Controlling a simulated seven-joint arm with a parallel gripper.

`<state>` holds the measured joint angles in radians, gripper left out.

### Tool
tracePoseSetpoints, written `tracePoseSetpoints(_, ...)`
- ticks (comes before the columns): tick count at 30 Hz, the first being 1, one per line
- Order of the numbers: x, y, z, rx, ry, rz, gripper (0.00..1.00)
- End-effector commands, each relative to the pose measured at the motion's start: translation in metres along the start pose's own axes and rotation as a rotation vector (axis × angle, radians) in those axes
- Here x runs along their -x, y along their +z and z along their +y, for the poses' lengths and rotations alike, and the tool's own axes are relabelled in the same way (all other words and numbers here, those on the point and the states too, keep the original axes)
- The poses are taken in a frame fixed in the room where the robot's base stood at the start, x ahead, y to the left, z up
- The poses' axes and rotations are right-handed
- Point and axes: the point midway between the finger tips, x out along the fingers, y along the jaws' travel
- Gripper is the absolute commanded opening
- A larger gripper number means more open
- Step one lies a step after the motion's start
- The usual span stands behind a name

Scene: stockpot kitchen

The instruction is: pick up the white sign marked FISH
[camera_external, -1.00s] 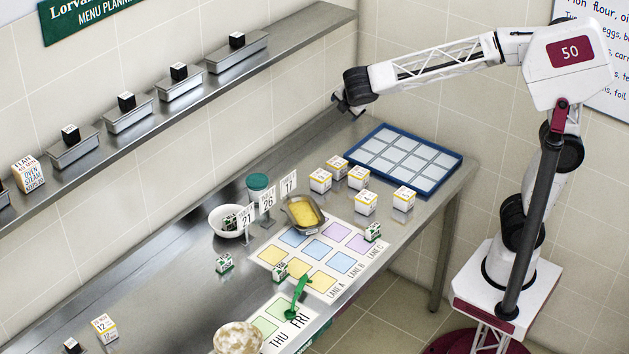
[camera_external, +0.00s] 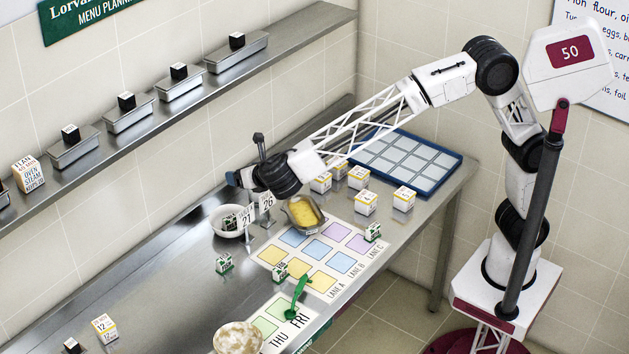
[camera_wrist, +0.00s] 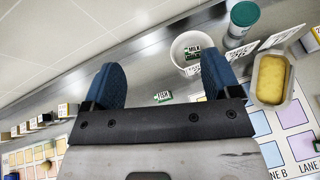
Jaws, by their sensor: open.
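My gripper (camera_external: 236,179) is open and empty above the counter, over the row of white standing signs. In the wrist view its two blue fingers (camera_wrist: 162,72) are spread apart. A white sign with 21 (camera_external: 246,218) stands beside the white bowl, and a white sign with 26 (camera_external: 267,201) stands to its right. In the wrist view the white signs (camera_wrist: 242,52) stand right of my right finger, edges towards me; I cannot read which says FISH. A small green-and-white block (camera_wrist: 164,96), apparently lettered FISH, lies between the fingers; it also shows in the external view (camera_external: 224,263).
A white bowl (camera_external: 228,221) holds a block marked MILK (camera_wrist: 192,54). A green-lidded jar (camera_wrist: 242,20) and a tray with yellow food (camera_external: 303,213) stand close to the signs. The lane mat (camera_external: 347,238) lies in front.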

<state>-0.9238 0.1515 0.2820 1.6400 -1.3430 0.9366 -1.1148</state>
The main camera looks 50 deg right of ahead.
Motion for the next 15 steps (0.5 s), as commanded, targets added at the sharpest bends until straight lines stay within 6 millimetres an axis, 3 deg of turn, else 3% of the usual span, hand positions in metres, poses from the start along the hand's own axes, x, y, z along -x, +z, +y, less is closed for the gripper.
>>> tracePoseSetpoints(6,0.011,-0.022,0.041,0.102,0.055,-0.031,0.83)
tracePoseSetpoints(15,0.018,-0.049,0.075,0.200,0.101,-0.062,0.83)
